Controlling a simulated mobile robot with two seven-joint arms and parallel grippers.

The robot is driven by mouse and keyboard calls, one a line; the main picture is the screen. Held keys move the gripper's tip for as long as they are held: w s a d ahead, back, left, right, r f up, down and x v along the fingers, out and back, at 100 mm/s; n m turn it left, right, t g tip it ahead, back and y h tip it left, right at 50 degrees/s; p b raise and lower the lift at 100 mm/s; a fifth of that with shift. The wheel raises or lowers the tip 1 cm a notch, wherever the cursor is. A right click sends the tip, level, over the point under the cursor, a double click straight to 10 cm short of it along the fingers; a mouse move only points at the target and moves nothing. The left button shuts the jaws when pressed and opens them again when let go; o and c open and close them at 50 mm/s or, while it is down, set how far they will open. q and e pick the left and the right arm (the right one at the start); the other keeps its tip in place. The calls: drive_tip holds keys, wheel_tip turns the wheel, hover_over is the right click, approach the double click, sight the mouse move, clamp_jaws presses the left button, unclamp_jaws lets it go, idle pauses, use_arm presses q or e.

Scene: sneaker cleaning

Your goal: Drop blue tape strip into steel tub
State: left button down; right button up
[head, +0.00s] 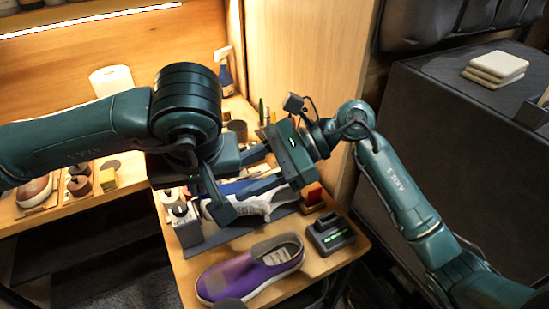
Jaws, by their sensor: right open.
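My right gripper (254,172) reaches in from the right over the workbench, its fingers apart and pointing left above a white-and-grey sneaker (252,206). A blue patch shows just left of the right fingers, but I cannot tell whether it is the tape strip. My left gripper (216,198) points down beside the right one, near the sneaker. Its arm hides much of the bench, and I cannot tell whether its jaws are open. I cannot make out a steel tub.
A purple slip-on shoe (250,269) lies at the bench front. A black device with a green light (328,234) stands at the right edge. A white bottle (184,223) stands left of the sneaker. A spray bottle (225,72) stands behind. Both arms are close together.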

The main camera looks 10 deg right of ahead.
sight(222, 187)
drive_tip(key=shift+x, duration=1.95)
drive_tip(key=shift+c, duration=0.2)
drive_tip(key=c, duration=0.9)
use_arm(q)
drive_tip(key=c, duration=1.6)
unclamp_jaws()
use_arm(e)
clamp_jaws()
